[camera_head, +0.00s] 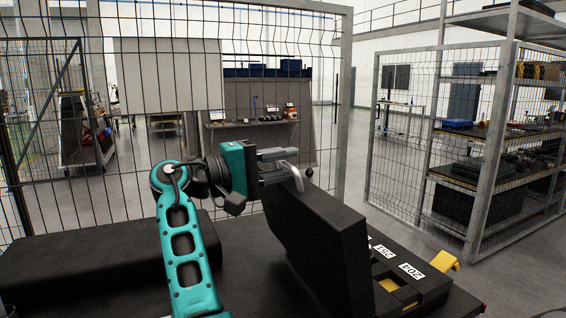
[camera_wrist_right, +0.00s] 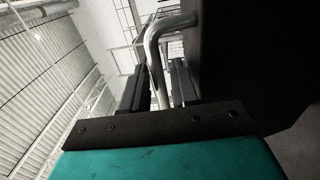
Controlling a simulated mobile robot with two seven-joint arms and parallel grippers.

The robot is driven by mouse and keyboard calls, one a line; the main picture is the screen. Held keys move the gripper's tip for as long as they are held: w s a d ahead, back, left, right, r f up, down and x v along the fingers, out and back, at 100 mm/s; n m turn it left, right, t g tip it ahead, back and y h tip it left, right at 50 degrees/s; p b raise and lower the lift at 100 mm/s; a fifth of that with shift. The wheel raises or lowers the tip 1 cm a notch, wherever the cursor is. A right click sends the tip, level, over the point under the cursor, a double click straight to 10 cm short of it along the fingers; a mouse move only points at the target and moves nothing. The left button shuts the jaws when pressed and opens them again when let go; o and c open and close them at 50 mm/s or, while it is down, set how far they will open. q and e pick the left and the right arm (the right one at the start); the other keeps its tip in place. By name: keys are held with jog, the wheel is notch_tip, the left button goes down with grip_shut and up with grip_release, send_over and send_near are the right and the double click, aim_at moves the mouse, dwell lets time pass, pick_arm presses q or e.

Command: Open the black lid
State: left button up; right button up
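The black lid (camera_head: 318,236) stands raised at a steep tilt at the left side of the open case (camera_head: 430,287). A bent metal handle (camera_head: 292,176) sits near its upper edge and also shows in the right wrist view (camera_wrist_right: 153,55). My right gripper (camera_head: 281,164) is at the handle, with its fingers apart on either side of the bar. Whether the fingers touch the bar is unclear. In the right wrist view the lid is the dark slab (camera_wrist_right: 240,60) at right. My left gripper is not in view.
A long black block (camera_head: 90,258) lies on the left. Wire mesh fencing (camera_head: 75,190) stands behind, and a loaded shelf rack (camera_head: 490,180) is at right.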

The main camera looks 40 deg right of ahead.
jog(key=shift+c, duration=0.5)
grip_shut()
